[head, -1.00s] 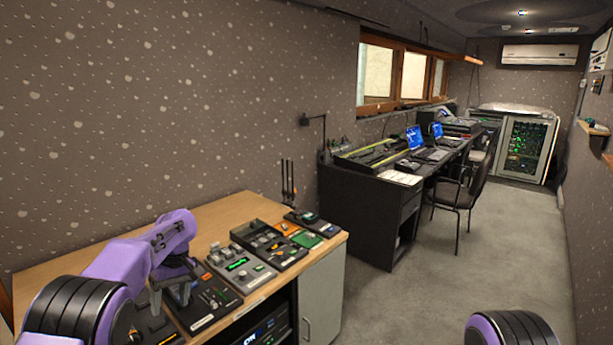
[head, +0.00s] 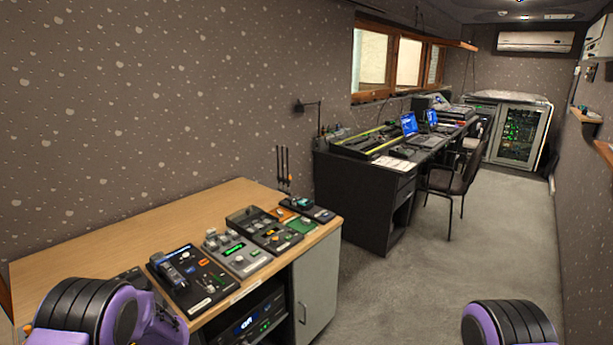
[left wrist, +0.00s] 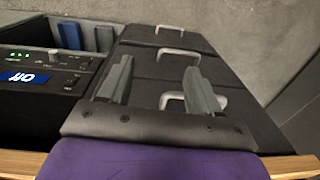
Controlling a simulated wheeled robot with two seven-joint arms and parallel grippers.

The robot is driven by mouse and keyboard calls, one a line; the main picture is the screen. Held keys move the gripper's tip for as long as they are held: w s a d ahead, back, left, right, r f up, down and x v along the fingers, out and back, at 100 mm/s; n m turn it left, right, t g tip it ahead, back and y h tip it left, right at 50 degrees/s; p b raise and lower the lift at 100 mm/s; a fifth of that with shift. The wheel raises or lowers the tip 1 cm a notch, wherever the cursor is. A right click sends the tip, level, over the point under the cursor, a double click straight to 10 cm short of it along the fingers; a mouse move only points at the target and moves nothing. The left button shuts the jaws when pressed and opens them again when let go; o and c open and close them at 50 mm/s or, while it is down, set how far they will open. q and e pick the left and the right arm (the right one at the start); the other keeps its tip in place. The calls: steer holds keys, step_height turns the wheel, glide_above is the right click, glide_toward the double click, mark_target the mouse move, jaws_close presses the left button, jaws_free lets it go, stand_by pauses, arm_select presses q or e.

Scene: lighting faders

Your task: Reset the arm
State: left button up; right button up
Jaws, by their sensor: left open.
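My left gripper (left wrist: 157,82) shows in the left wrist view, with its two grey fingers apart and nothing held between them. Beyond the fingers are dark drawer fronts (left wrist: 148,62) with pale handles. In the head view my left arm is folded at the lower left, clear of the fader consoles, and its gripper does not show. A black console (head: 194,279) with a large lever lies on the wooden desk (head: 110,240). A grey console (head: 237,252) with a green display lies to its right. Only part of my right arm shows at the lower right; its gripper is out of view.
More control boxes (head: 266,229) line the desk's front edge. Below are a rack unit (head: 257,320) and a grey cabinet door (head: 316,282). A black desk (head: 365,205) with laptops and a chair (head: 455,187) stand farther back. The grey floor (head: 430,270) is open on the right.

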arm_select(q)
steer(key=s+d+f+t, duration=0.1)
steer(key=s+f, duration=0.6)
steer(key=s, duration=0.4)
steer(key=s+r+m+t+y, duration=0.1)
steer(key=s+r, duration=0.1)
steer(key=s, duration=0.8)
steer(key=s+r+m+t+y, duration=0.1)
steer(key=s+r, duration=0.1)
steer(key=s, duration=0.8)
steer(key=shift+d+r+m+y, duration=0.35)
steer(key=shift+m+y, duration=0.05)
steer(key=shift+s, duration=0.1)
